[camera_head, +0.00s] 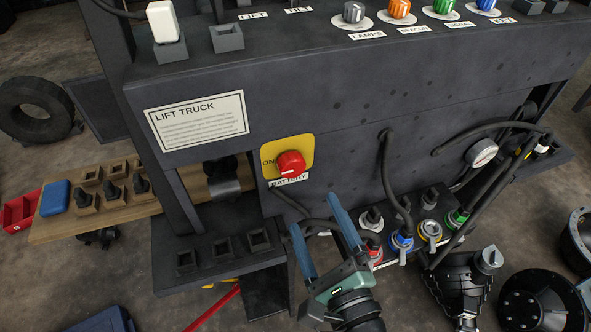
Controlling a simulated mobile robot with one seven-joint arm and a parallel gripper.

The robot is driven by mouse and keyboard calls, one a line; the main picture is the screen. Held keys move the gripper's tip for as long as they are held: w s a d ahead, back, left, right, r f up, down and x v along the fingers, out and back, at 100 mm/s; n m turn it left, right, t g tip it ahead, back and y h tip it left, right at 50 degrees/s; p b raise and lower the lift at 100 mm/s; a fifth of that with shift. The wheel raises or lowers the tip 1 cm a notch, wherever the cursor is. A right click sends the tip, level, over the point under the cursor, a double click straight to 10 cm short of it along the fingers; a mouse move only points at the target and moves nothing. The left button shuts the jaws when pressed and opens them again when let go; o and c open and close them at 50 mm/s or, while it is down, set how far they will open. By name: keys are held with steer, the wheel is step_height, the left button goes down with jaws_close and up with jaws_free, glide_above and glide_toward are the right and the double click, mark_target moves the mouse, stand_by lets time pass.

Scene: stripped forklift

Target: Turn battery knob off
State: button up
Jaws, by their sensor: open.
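The red battery knob (291,163) sits on a yellow plate (301,143) on the dark front panel of the lift truck. A label reading BATTERY (288,180) is just below it, and "ON" shows at the plate's left edge. My gripper (318,217) is below and slightly right of the knob, with its two blue fingers spread apart and pointing up toward the panel. Nothing is between the fingers, and they appear apart from the knob.
Black hoses (388,175) and several coloured connectors (401,240) lie right of my gripper. A gauge (481,153) is further right. A dark ledge with square sockets (222,247) is at left. Lamp knobs (353,12) line the top. The panel around the knob is mostly clear.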

mark_target(293, 171)
steer(key=p+x, duration=0.1)
steer(key=x, duration=0.9)
steer(key=shift+w+a+p, duration=0.15)
steer(key=shift+w+p, duration=0.15)
steer(key=shift+p, duration=0.1)
steer(key=c, duration=1.4)
